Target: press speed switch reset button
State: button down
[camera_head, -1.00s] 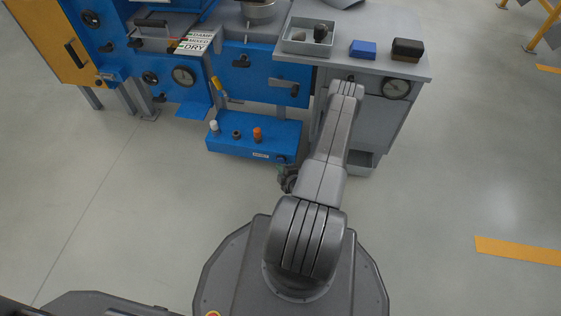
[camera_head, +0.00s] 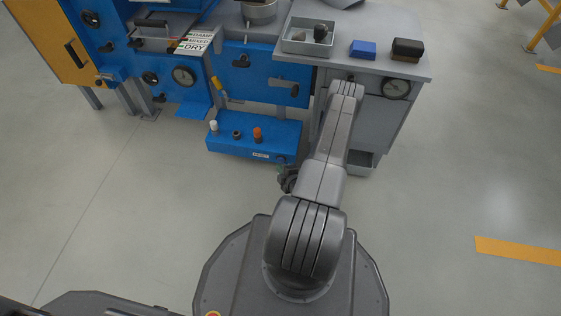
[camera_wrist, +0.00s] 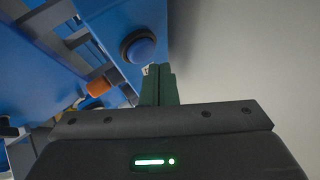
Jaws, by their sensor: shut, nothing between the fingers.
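A round blue button (camera_wrist: 138,47) in a dark collar sits on the face of a blue box in the wrist view. My gripper (camera_wrist: 159,72) is shut and empty, its dark green fingers just below and right of the button in the picture. Whether the fingertips touch the collar I cannot tell. In the head view the low blue box (camera_head: 235,145) has a small white label (camera_head: 260,155) on its front. My gripper (camera_head: 285,175) is by that box's right front corner, partly hidden by my arm.
The box top carries a white knob (camera_head: 213,126), a dark knob (camera_head: 236,134) and an orange knob (camera_head: 257,134). A grey cabinet (camera_head: 385,125) with a gauge stands to the right. Open floor (camera_head: 120,220) lies to the left.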

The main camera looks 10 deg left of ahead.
jog(key=shift+w+b, duration=0.45)
jog(key=shift+w+b, duration=0.35)
jog(key=shift+w, duration=0.15)
dwell(0.5)
jog(key=shift+s, duration=0.15)
dwell(0.3)
jog(key=shift+s, duration=0.8)
